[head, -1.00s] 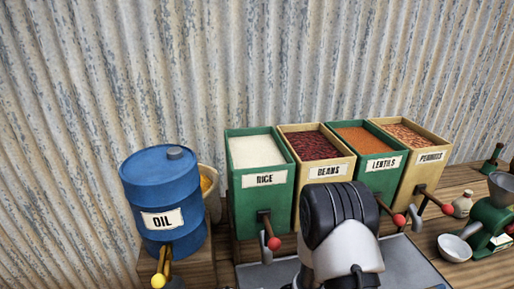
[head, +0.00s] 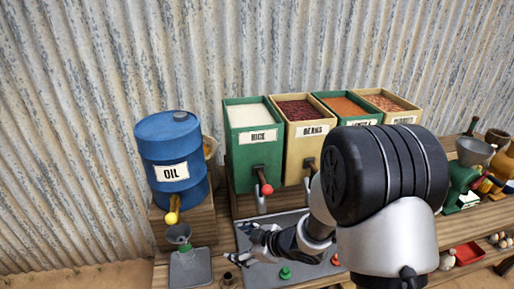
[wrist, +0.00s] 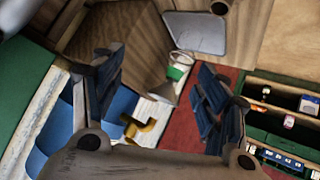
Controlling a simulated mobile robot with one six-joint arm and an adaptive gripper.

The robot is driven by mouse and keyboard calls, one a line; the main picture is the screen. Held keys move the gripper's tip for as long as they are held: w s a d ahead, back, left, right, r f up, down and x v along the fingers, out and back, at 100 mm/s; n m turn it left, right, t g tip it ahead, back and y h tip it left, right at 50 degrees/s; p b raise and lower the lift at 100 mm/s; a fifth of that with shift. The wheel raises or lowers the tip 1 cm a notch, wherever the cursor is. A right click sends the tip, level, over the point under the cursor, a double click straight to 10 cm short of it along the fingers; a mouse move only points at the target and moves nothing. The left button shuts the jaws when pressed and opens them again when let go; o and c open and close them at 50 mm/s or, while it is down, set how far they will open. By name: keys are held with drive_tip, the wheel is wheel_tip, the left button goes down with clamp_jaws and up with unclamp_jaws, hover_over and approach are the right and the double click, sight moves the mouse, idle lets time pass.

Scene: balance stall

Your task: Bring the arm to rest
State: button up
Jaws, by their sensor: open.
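My arm crosses the right half of the head view, with a large black and white joint close to the camera. My gripper (head: 246,231) reaches to the left from it, over the grey metal plate (head: 262,218) in front of the rice bin (head: 254,150). In the wrist view my gripper (wrist: 152,80) has its two dark fingers spread wide apart, with nothing held between them. A wooden block (wrist: 118,50), a yellow hook-shaped piece (wrist: 140,130) and a small green and white object (wrist: 176,73) show beyond the fingers.
The beans bin (head: 306,140) stands beside the rice; my arm partly hides the lentils and peanuts bins. A green grinder (head: 462,178) and a red tray (head: 465,254) are at right.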

drive_tip(key=w+d+r+m+t+h, duration=0.25)
drive_tip(key=d+r+m+h, duration=0.2)
drive_tip(key=d+r, duration=0.65)
drive_tip(key=s+d+r+m+h, duration=0.5)
drive_tip(key=s+d+r, duration=0.2)
drive_tip(key=s+d, duration=0.2)
drive_tip(key=s+a+r+m+g+y, duration=0.1)
drive_tip(key=s+m+g, duration=0.3)
drive_tip(key=s, duration=1.6)
drive_tip(key=shift+a+r+m, duration=0.2)
drive_tip(key=shift+r+m, duration=0.45)
drive_tip(key=shift+r, duration=0.05)
